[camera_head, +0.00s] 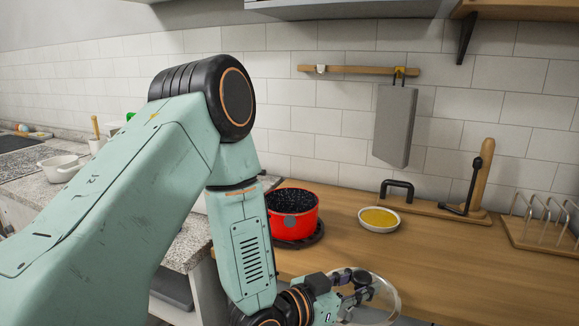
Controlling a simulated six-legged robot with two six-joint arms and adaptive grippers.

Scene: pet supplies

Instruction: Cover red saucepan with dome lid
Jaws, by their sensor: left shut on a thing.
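The red saucepan (293,222) stands upright and uncovered on a dark round trivet on the wooden counter. Its speckled dark inside shows. My left gripper (362,287) is at the bottom of the view, in front of the pan and to its right. It is shut on the clear dome lid (391,299), which is partly hidden behind the fingers and is apart from the pan. My left arm crosses the left and middle of the view. My right gripper is not in view.
A small white dish with yellow contents (379,218) sits right of the pan. Behind are a wooden stand with a black lever (470,195) and, at far right, a wire rack (543,222). A grey board (394,125) hangs on the wall. The front counter right of the lid is clear.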

